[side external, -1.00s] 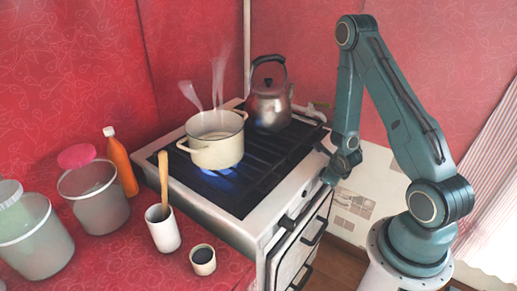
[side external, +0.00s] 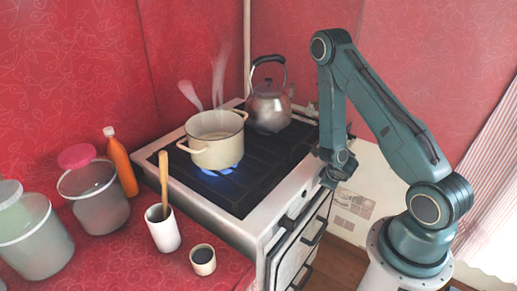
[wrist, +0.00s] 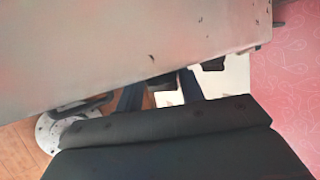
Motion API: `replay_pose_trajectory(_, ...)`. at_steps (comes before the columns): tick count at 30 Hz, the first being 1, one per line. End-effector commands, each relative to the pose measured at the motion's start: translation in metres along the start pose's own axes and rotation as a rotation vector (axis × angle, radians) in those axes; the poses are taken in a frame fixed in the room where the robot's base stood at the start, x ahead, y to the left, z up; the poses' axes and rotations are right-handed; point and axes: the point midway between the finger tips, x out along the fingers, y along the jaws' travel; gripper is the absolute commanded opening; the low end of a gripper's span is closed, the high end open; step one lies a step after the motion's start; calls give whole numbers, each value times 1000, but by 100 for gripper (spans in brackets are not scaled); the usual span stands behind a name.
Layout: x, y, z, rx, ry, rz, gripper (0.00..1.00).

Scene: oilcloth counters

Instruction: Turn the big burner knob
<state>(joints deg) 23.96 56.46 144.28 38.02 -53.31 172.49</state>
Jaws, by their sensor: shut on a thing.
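The white stove (side external: 181,184) stands in the middle of the side view, with a dark cooktop and its front facing right. My gripper (side external: 330,178) is at the upper right part of that front. In the wrist view its two bluish fingers (wrist: 160,92) reach up to the pale stove panel (wrist: 110,45). A dark knob (wrist: 162,77) sits between them, and the gripper is shut on it. A second dark knob-like piece (wrist: 213,65) is to its right. The held knob is hidden in the side view, and its turn angle cannot be told. A blue flame (side external: 222,172) burns under the pot.
A steaming cream pot (side external: 216,152) and a kettle (side external: 268,108) stand on the cooktop. The red counter at left holds an orange bottle (side external: 120,165), tubs (side external: 97,200), a white cup with a wooden utensil (side external: 163,230) and a small cup (side external: 203,262). Oven handles (side external: 313,232) jut below.

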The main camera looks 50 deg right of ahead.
Motion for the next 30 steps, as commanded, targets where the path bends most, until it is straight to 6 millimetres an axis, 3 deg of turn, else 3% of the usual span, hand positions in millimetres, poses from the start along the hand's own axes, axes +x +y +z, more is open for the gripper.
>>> replay_pose_trajectory(2,0,0,0,1,0,-1,15)
replay_pose_trajectory(3,0,0,0,1,0,-1,40)
replay_pose_trajectory(6,0,0,0,1,0,0,59)
replay_pose_trajectory(30,0,-2,0,21,1,38,59)
